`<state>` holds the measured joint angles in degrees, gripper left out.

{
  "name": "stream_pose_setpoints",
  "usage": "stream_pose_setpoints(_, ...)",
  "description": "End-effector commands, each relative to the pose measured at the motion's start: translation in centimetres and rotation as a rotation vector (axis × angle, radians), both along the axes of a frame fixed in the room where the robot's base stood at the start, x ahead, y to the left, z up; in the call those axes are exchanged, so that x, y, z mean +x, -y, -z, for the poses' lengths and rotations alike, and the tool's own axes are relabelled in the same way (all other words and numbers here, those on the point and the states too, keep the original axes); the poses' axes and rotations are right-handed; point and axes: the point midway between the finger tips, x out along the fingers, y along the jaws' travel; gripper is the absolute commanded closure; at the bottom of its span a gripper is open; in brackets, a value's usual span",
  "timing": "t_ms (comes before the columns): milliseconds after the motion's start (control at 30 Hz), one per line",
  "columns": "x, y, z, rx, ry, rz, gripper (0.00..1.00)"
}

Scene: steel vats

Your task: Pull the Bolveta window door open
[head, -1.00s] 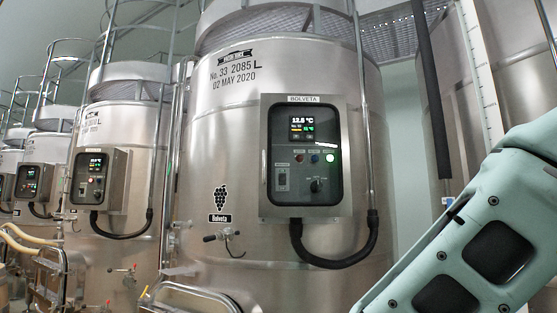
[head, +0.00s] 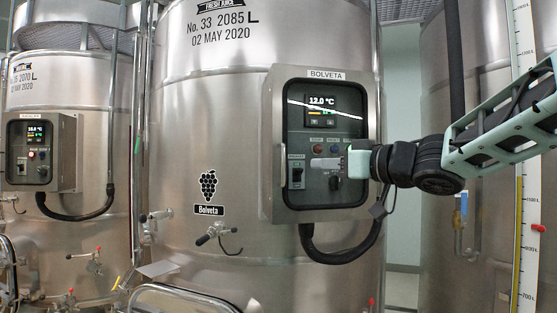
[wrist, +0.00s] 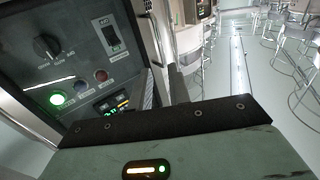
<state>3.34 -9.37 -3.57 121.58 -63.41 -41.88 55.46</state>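The Bolveta window door (head: 292,112) is a dark, rounded pane on the front of a steel control box (head: 273,150) fixed to the vat. It looks closed. A display reading 12.0 °C, knobs and a switch show through it, and a pale streak crosses the pane. My gripper (head: 322,163) is in front of the lower half of the pane, reaching in from the right and covering part of the controls. I cannot tell whether it touches the pane or how far its fingers are apart. The wrist view shows the window (wrist: 75,65) close by at the left.
A thick black cable (head: 345,255) loops below the box. A valve handle (head: 218,234) sticks out of the vat (head: 215,120) at lower left. Another vat with its own control box (head: 40,150) stands at the left. The wrist view shows open floor (wrist: 265,95).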

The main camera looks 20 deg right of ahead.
Motion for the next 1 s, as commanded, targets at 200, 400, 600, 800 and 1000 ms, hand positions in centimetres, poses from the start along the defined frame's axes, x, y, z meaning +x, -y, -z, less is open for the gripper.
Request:
stream_pose_setpoints(200,4.2,-2.4,-0.1,0.000,-0.004,-0.002,0.81)
stream_pose_setpoints(400,7.8,-4.5,-0.2,-0.001,-0.003,-0.002,0.81)
stream_pose_setpoints(600,10.6,-6.1,-0.2,-0.001,-0.003,-0.001,0.81)
stream_pose_setpoints(800,12.0,-7.0,-0.1,-0.001,0.000,-0.001,0.81)
stream_pose_setpoints(1000,12.3,-7.1,0.0,-0.001,0.000,0.001,0.81)
